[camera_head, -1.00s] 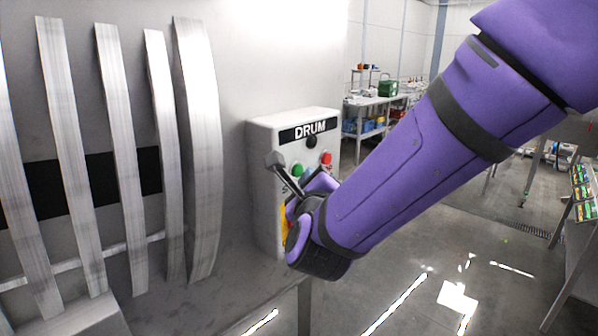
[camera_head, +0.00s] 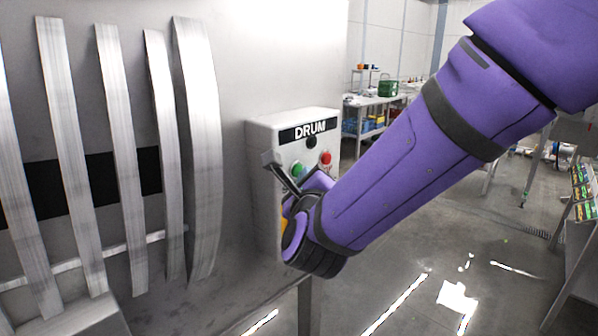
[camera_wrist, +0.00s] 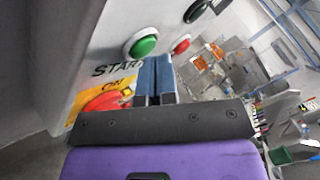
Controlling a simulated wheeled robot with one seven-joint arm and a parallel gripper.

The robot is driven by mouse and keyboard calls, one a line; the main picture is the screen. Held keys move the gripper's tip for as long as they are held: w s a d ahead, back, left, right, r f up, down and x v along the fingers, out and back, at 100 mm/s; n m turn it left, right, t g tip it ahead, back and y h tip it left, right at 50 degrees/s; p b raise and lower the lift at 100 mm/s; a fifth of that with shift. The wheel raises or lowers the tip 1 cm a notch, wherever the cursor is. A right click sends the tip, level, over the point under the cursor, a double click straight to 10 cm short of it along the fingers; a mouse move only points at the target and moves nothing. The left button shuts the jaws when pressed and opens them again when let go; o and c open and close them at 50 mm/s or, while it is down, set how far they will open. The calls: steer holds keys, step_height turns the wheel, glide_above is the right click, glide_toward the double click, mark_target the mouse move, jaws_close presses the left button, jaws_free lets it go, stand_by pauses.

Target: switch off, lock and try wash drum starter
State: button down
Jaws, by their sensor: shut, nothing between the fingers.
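The wash drum starter is a white box (camera_head: 262,190) with a black DRUM label (camera_head: 309,130), on the machine's side in the head view. Its face has a green button (camera_head: 298,170), a red button (camera_head: 326,158) and a black round part (camera_head: 311,142). The wrist view shows the green button (camera_wrist: 141,43) above START lettering, the red button (camera_wrist: 181,46), and a red rotary handle (camera_wrist: 105,101) on a yellow plate (camera_wrist: 82,112) marked ON. My gripper (camera_wrist: 155,62) is shut and empty before the box face, right of the handle. Contact cannot be told. No lock is visible.
Curved metal bars (camera_head: 198,150) stand on the machine at the left. A bench (camera_head: 372,101) with a green container (camera_head: 388,88) is behind at the right. A rack (camera_head: 582,190) with small packets stands at the far right. Open floor lies between.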

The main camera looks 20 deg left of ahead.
steer(key=shift+a, duration=0.15)
stand_by(0.5)
steer(key=shift+s+d, duration=0.25)
steer(key=shift+d, duration=0.55)
steer(key=shift+d, duration=0.1)
steer(key=shift+s+d, duration=0.3)
steer(key=shift+d, duration=0.45)
steer(key=shift+s+d, duration=0.35)
steer(key=shift+d, duration=0.35)
steer(key=shift+s+d, duration=0.3)
steer(key=shift+d, duration=0.45)
